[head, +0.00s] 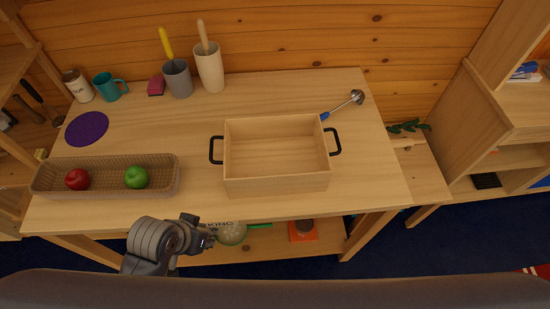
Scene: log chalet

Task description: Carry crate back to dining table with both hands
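The crate (277,187) is a light wooden open box with black handles on its left and right sides. It looks empty and sits on the wooden table (365,190), right of the middle. Its left handle (214,150) and right handle (335,142) both stand clear of any gripper. My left gripper (204,236) is low at the table's front edge, left of and nearer than the crate, not touching it. Its fingers are too small and dark to read. My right gripper is out of view.
A woven basket (105,190) with a red apple and a green apple sits at the front left. A purple mat (87,128), mugs and utensil holders stand behind. A ladle (344,104) lies close behind the crate's right corner. Items fill the shelf below the tabletop.

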